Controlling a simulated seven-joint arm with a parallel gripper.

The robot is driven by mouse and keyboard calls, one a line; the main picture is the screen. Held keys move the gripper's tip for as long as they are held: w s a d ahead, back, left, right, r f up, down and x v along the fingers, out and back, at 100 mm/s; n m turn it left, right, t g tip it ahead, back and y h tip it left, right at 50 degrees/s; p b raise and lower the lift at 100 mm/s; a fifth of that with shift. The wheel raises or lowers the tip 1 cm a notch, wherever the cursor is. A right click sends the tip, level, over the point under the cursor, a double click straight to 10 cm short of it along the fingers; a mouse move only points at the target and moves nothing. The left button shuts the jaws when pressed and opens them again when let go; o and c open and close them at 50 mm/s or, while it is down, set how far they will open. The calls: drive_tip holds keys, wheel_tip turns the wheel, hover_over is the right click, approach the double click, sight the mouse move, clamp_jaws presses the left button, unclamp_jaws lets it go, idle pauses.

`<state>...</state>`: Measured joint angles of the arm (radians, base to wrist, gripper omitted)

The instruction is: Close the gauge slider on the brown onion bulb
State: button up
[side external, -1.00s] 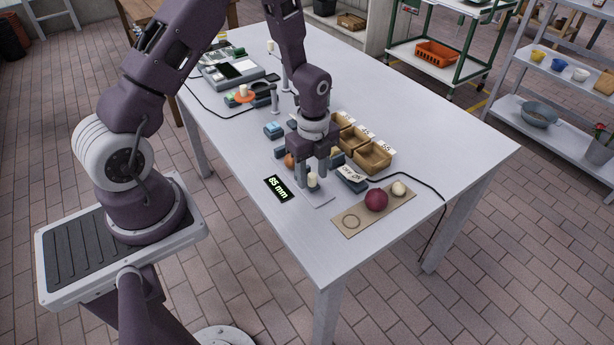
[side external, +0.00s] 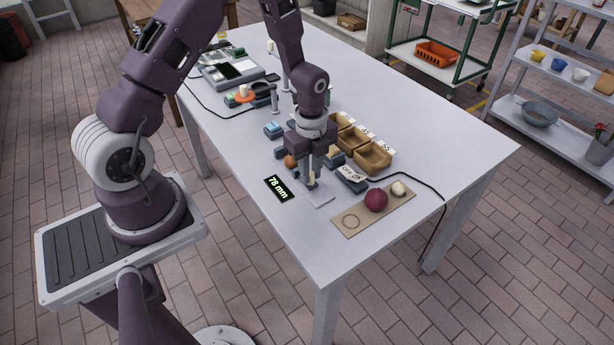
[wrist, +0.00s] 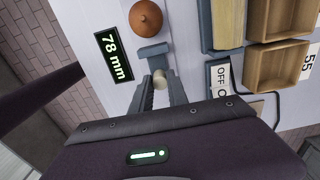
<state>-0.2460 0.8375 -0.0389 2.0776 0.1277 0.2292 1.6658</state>
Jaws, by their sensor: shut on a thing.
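The brown onion bulb (side external: 290,161) lies in the gauge; in the wrist view it shows at the top (wrist: 146,17). The grey-blue gauge slider (wrist: 153,51) is just below it there, with a narrow gap seeming to remain between them. A pale cylindrical knob (wrist: 159,79) stands on the slider. My gripper (wrist: 158,90) is shut on this knob, one finger on each side. In the side view my gripper (side external: 311,182) is low over the gauge's light plate (side external: 319,200) and partly hides the slider. The gauge display (side external: 279,188) reads 78 mm.
Wooden bins (side external: 373,157) and an ON/OFF switch box (side external: 351,178) stand close to the right of my gripper. A tan board (side external: 365,220) holds a dark red onion (side external: 376,201) and a pale bulb (side external: 398,188). The table's front corner is clear.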

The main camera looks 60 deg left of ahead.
drive_tip(key=shift+a, duration=1.75)
idle(0.9)
drive_tip(key=o, duration=1.6)
drive_tip(key=shift+c, duration=0.2)
wheel_tip(320, 180, up, 7)
